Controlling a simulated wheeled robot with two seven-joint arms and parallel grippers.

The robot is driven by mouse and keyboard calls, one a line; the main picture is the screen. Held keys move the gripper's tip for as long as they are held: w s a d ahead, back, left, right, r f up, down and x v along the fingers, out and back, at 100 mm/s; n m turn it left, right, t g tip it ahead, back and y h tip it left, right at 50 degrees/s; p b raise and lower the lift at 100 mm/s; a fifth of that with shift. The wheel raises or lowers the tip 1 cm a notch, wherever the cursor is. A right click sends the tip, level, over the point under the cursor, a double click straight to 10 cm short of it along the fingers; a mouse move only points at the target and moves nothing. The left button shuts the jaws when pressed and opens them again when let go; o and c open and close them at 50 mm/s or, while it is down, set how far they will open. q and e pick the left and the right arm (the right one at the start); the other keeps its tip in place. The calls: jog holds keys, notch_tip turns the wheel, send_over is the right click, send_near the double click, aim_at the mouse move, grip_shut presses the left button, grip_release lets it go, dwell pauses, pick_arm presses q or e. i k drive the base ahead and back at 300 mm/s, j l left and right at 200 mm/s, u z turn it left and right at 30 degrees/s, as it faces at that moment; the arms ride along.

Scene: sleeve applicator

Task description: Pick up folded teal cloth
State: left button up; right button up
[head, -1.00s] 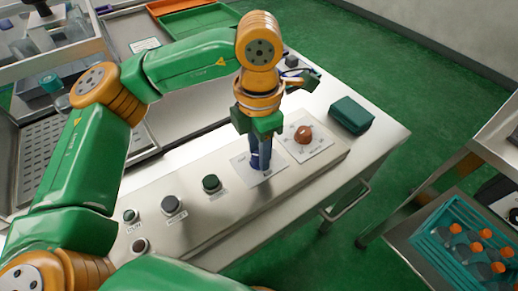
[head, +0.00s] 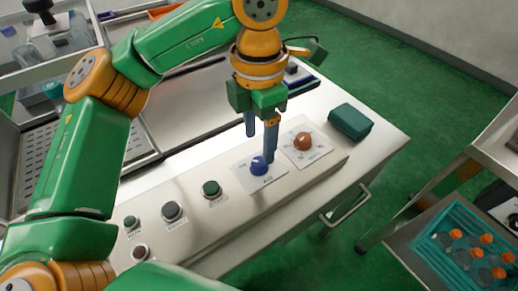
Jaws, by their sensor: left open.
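The folded teal cloth (head: 350,121) lies flat on the right end of the steel worktop, beyond the control panel. My left gripper (head: 260,143) points down above the panel, with its two blue-grey fingers apart and nothing between them. It is to the left of the cloth and clear of it. One fingertip is close to the blue knob (head: 259,166); I cannot tell whether they touch. My right gripper is not in view.
The sloped panel (head: 185,228) carries an orange-brown knob (head: 303,140) between gripper and cloth, plus several dark buttons. The worktop edge and a handle (head: 347,205) face the green floor. A teal crate (head: 428,246) of orange-capped bottles stands on a cart at right.

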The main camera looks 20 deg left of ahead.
aim_at(355, 124)
jog(key=k, duration=1.5)
